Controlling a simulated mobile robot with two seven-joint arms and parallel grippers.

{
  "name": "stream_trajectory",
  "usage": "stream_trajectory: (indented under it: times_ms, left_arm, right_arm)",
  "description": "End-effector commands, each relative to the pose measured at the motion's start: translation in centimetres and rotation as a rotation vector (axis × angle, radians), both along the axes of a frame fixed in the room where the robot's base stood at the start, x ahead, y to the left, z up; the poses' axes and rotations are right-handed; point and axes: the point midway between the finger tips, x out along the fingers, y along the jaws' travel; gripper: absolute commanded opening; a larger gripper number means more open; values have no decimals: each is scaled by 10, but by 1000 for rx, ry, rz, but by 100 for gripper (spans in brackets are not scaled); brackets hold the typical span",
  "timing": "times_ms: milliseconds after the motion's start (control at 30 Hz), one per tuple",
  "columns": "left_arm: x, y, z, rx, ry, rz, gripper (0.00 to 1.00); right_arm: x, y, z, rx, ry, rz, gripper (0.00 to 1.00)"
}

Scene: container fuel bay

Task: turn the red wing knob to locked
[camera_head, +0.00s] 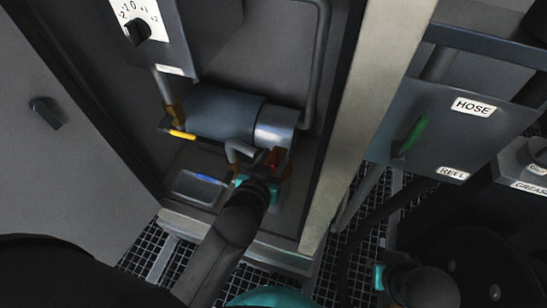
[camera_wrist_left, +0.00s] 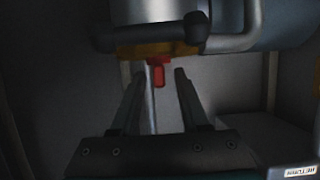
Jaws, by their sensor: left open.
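The red wing knob (camera_wrist_left: 158,72) shows in the left wrist view under a brass-coloured fitting at the base of the metal cylinder. Its red wing hangs downward. In the head view the red knob (camera_head: 276,158) is partly hidden by my left arm. My left gripper (camera_wrist_left: 160,78) is open, with one finger on each side of the wing and a visible gap to each. In the head view my left gripper (camera_head: 266,166) is at the knob, its fingers mostly hidden. My right arm shows at the lower right of the head view, but its fingers cannot be made out.
A yellow-handled lever (camera_head: 182,134) and a small tray (camera_head: 199,187) are to the left. A pale post (camera_head: 365,110) stands close on the right, before a HOSE/REEL panel with a green handle (camera_head: 415,133).

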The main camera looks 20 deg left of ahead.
Motion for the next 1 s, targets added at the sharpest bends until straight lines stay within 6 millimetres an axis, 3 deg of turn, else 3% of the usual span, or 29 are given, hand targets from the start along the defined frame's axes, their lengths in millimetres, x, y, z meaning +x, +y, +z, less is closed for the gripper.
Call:
stream_trajectory:
  times_ms: [100, 500, 1000]
  left_arm:
    - [0, 0, 0, 0, 0, 0, 43]
    - [0, 0, 0, 0, 0, 0, 0]
    - [0, 0, 0, 1, 1, -4, 0]
  right_arm:
    - [0, 0, 0, 0, 0, 0, 0]
    - [0, 0, 0, 0, 0, 0, 0]
    - [0, 0, 1, 0, 0, 0, 0]
